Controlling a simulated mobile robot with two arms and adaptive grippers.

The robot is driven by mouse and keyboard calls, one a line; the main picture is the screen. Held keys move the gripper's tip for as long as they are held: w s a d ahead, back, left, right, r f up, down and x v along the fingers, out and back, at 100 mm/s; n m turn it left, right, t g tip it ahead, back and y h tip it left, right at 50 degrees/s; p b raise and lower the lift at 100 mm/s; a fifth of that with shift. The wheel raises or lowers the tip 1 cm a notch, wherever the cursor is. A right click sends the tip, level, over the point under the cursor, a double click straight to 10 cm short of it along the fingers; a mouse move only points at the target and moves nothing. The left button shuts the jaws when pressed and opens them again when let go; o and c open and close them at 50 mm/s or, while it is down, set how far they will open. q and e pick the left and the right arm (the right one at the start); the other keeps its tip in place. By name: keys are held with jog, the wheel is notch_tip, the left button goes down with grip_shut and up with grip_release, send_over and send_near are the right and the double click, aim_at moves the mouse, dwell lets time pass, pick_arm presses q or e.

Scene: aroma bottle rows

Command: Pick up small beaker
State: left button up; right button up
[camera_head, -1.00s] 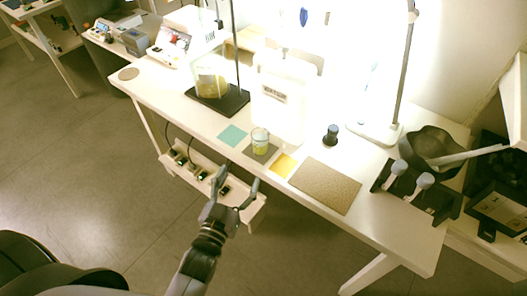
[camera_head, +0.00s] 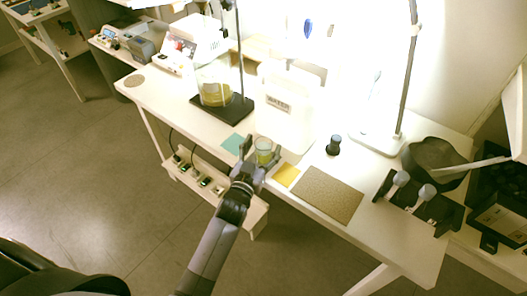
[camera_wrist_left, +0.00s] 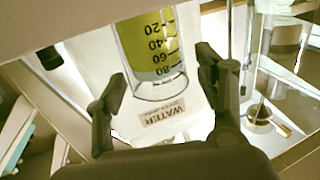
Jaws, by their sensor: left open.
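The small beaker (camera_head: 264,146) stands near the table's front edge in the head view, clear with yellow-green liquid. My left gripper (camera_head: 262,158) is open at it, with a finger on either side. In the left wrist view the beaker (camera_wrist_left: 150,50) shows upside down with graduation marks, between the two open fingers (camera_wrist_left: 160,95); a gap shows on each side, and I cannot tell if either finger touches it. The mat under the beaker is mostly hidden by my gripper. My right gripper is not in view.
A teal square (camera_head: 235,144) and a yellow square (camera_head: 286,175) lie on either side of the beaker. A large container labelled WATER (camera_head: 290,108) stands behind it. A brown mat (camera_head: 327,194) and a dark-capped bottle (camera_head: 333,145) are to the right. A large flask sits on a black stand (camera_head: 236,108).

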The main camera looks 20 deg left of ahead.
pick_arm(q)
jog(key=shift+w, duration=0.7)
jog(key=shift+s, duration=0.1)
jog(key=shift+c, duration=0.4)
jog(key=c, duration=1.2)
jog(key=shift+c, duration=0.3)
jog(key=shift+r, duration=0.15)
